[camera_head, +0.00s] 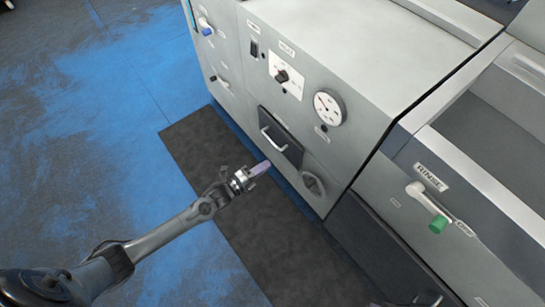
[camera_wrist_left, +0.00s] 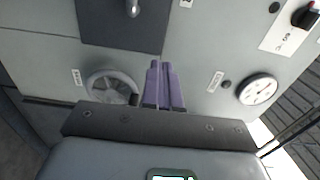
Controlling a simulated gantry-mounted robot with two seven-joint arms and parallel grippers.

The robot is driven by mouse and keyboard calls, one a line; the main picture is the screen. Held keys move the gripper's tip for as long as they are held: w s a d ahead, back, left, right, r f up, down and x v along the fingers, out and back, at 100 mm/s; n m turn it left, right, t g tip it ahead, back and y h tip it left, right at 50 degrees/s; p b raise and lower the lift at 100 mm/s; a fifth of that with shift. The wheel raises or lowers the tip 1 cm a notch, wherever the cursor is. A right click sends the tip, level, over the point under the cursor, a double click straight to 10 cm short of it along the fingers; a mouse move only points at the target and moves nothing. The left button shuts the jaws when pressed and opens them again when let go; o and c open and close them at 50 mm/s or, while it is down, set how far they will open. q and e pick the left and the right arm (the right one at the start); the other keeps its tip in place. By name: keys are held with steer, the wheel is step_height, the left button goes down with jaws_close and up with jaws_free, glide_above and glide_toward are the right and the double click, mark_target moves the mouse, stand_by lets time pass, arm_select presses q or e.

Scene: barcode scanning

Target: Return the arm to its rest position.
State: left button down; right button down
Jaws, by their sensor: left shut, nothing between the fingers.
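My left arm (camera_head: 165,236) reaches in from the lower left of the head view. My left gripper (camera_head: 262,167) has purple fingers and is at the front of the grey machine, just below the dark drawer panel with its handle. In the left wrist view the two purple fingers (camera_wrist_left: 164,84) are together, with nothing between them. The machine's front panel fills the view behind them. I do not make out my right gripper.
The grey machine (camera_head: 325,50) has a drawer handle (camera_head: 273,140), a round gauge (camera_head: 329,108), a black knob (camera_head: 282,76) and a round vent (camera_head: 313,183). A green-tipped lever (camera_head: 438,224) projects at the right. A dark mat (camera_head: 268,240) lies on the open blue floor (camera_head: 95,110).

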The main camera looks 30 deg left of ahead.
arm_select(q)
steer(key=s+r+p, duration=0.1)
steer(key=s+p, duration=0.4)
steer(key=s, duration=0.1)
steer(key=s+d+r+n+g+y+p, duration=0.1)
steer(key=s+d+r+n+p, duration=0.15)
steer(key=r+p, duration=0.4)
steer(key=s+d+r+n+g+y+p, duration=0.15)
steer(key=r+n+p, duration=0.25)
steer(key=r, duration=0.5)
steer(key=s+d+r+n+g+y+p, duration=0.1)
steer(key=s+d+r+n+y+p, duration=0.15)
steer(key=r+n+p, duration=0.4)
steer(key=s+a+r+n+g+y, duration=0.1)
steer(key=s+a+r+n+g, duration=0.1)
steer(key=s+r+n+g, duration=0.4)
steer(key=s+a+r+n+g+y, duration=0.15)
steer(key=s+r+g, duration=0.25)
steer(key=s, duration=0.4)
step_height(320, 180, up, 38)
steer(key=p, duration=3.8)
steer(key=shift+w+a+f+h+p, duration=0.15)
steer(key=shift+w+a+h+p, duration=0.1)
steer(key=shift+h+p, duration=0.1)
